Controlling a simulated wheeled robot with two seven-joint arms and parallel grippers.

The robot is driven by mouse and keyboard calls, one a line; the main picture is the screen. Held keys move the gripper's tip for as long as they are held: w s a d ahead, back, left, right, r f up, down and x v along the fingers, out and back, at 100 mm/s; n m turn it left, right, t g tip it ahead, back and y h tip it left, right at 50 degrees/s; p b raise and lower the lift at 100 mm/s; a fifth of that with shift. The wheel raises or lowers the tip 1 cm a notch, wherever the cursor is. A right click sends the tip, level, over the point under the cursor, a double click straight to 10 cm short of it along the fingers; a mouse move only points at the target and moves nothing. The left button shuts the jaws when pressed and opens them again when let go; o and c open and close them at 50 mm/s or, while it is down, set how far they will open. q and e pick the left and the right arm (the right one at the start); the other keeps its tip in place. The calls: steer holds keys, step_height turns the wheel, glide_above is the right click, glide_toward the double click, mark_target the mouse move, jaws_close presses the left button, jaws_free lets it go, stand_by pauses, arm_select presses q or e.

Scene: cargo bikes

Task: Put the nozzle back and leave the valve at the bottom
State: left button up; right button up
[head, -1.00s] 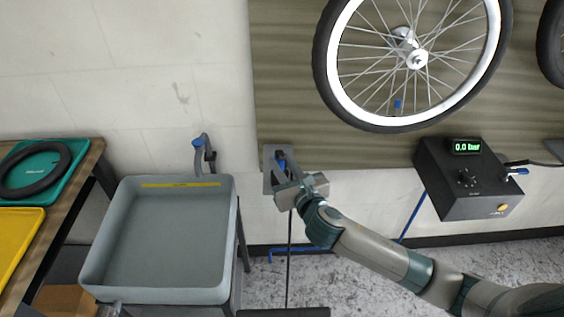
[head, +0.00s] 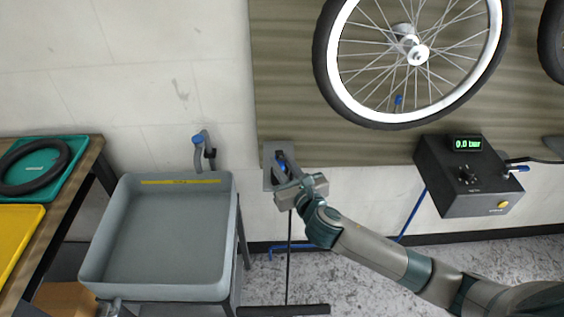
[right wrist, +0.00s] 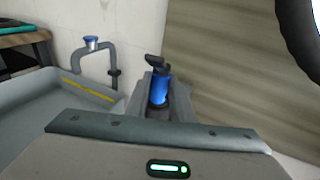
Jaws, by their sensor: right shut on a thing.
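My right gripper (head: 284,176) is at a grey wall plate (head: 269,168) left of the wheel. It is shut on a blue nozzle with a dark top (right wrist: 160,88), which stands upright between the fingers in the right wrist view. The nozzle (head: 281,164) is right in front of the plate; I cannot tell if it is seated. The spoked wheel (head: 334,75) hangs on the ribbed panel. Its valve, with a blue tip (head: 398,100), is at the lower inside of the rim. My left gripper is not in view.
A black box (head: 465,205) at the right reads 0.0 bar and has a dial and a yellow button. A grey basin (head: 232,220) with a tap (head: 203,145) stands left of my gripper. Trays and a black tyre (head: 66,160) lie on a table at far left.

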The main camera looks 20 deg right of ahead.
steer(key=shift+f, duration=0.1)
steer(key=o, duration=1.1)
steer(key=shift+o, duration=0.4)
steer(key=shift+s, duration=0.15)
steer(key=shift+s+d+r+p, duration=0.1)
steer(key=shift+s+r+p, duration=0.1)
steer(key=shift+s+p, duration=0.75)
steer(key=shift+s+d+r+p, duration=0.15)
steer(key=shift+s+p, duration=0.2)
steer(key=shift+s, duration=1.05)
steer(key=shift+s+d+r+p, duration=0.15)
steer(key=shift+s+p, duration=0.35)
steer(key=shift+s, duration=0.75)
steer(key=shift+s+r+p, duration=0.15)
steer(key=shift+s+p, duration=0.3)
steer(key=shift+s, duration=0.75)
